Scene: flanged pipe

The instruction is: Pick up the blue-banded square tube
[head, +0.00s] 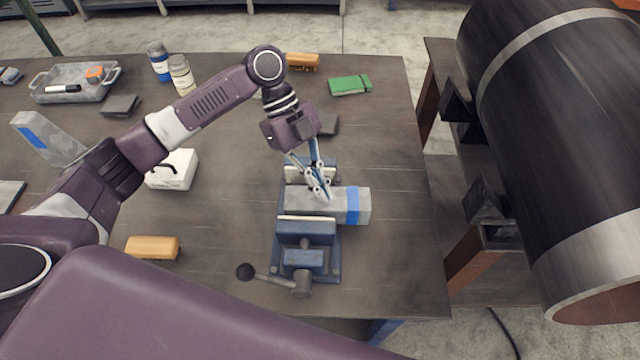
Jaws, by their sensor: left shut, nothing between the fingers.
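The blue-banded square tube (361,205) is grey with a blue band near its right end. It lies level across the blue vise (306,232), between the vise's jaws, with its banded end sticking out to the right. My left gripper (325,196) reaches down from above with its fingers shut and empty. Its fingertips are at the tube's top, left of the blue band; I cannot tell whether they touch it. The gripper hides a little of the tube and the rear jaw. My right gripper is not in view.
The vise handle with a black knob (245,271) sticks out front left. A large black pipe (560,130) stands right of the table.

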